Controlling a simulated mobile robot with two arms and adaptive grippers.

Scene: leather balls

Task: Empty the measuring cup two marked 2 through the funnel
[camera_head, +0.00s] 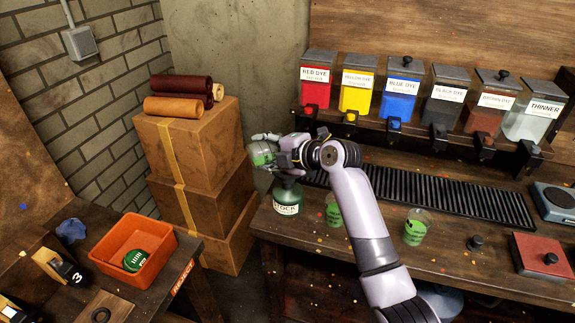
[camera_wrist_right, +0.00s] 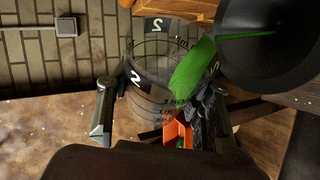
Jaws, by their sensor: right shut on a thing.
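My right gripper (camera_head: 276,151) is shut on a clear measuring cup (camera_head: 262,153) above the workbench's left end. In the right wrist view the cup (camera_wrist_right: 148,75) shows a 2 and sits between the two fingers (camera_wrist_right: 160,112). It looks tilted, with green liquid (camera_wrist_right: 193,72) gathered along the side towards a dark funnel (camera_wrist_right: 268,45). The gripper hides much of the bottle's top and the funnel in the head view. My left gripper is out of view.
Two more cups with green content, one (camera_head: 333,212) beside my right arm and one (camera_head: 414,228) further right, stand on the bench. Dye dispensers (camera_head: 401,92) line the shelf behind a black grate (camera_head: 440,190). An orange bin (camera_head: 110,257) stands at lower left, near stacked boxes (camera_head: 180,145).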

